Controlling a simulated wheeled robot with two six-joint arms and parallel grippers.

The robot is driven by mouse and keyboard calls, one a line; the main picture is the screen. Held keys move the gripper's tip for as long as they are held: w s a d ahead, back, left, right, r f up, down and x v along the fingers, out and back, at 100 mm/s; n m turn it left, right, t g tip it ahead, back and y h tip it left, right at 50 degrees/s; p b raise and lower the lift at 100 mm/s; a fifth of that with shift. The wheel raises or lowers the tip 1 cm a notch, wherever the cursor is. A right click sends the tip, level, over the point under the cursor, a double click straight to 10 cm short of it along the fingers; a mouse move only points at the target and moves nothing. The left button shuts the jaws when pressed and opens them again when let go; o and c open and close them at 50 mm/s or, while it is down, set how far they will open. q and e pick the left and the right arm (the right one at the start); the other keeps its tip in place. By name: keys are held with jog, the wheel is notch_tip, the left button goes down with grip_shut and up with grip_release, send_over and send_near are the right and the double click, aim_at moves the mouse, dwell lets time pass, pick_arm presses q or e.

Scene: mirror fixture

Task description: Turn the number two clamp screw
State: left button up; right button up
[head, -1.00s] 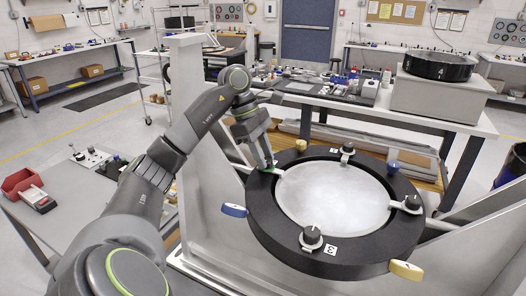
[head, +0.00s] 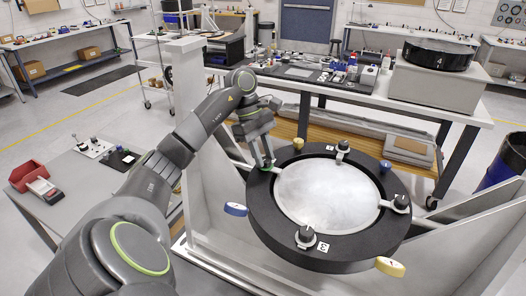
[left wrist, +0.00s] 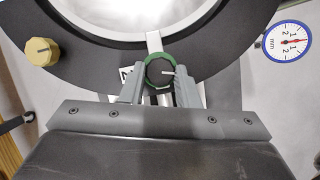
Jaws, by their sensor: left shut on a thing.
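The mirror fixture is a black ring (head: 265,225) around a round silvery mirror (head: 325,195). Black clamp screws sit around it: a top one (head: 343,146), a right one (head: 401,204) and a front one (head: 306,236) beside a "3" label (head: 323,246). My left gripper (head: 268,165) is at the left clamp screw. In the left wrist view, my left gripper (left wrist: 158,80) is shut on this screw (left wrist: 160,72), a dark knob with a green collar and a pale pointer line. Its label (left wrist: 126,73) is mostly hidden by a finger, so I cannot read its number. My right gripper is out of view.
A yellow knob (head: 298,143) and a blue knob (head: 386,166) stand on the ring. A blue-rimmed dial (head: 236,209) and a yellow-rimmed dial (head: 390,266) stick out at its edge. A side table (head: 75,190) with a red bin (head: 27,175) is at left.

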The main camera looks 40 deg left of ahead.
pick_arm(q)
jog(key=o, duration=1)
jog(key=shift+c, duration=0.2)
jog(key=shift+r, duration=0.1)
